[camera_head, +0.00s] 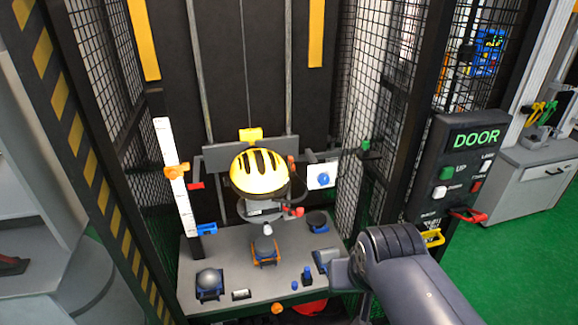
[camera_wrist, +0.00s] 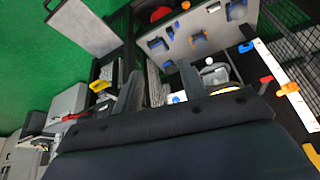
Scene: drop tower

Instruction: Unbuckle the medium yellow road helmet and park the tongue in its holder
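The yellow road helmet (camera_head: 260,171) with dark vents sits on a holder over the grey bench, inside the tower cage. A dark loop hangs below its rim, and a red piece (camera_head: 297,211) shows at the lower right. I cannot make out the buckle or tongue, nor tell which part is the tongue holder. My gripper is open and empty in the wrist view (camera_wrist: 161,88), with its two dark fingers spread apart. In the head view my arm enters at lower right, in front of the bench and apart from the helmet; its fingertips are not clear there.
The grey bench (camera_head: 228,300) carries several anvils and small blue and orange fixtures. A white scale (camera_head: 175,175) with an orange clamp stands at left. A white panel with a blue knob (camera_head: 323,178) is right of the helmet. Mesh walls and the DOOR control box (camera_head: 458,175) flank the opening.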

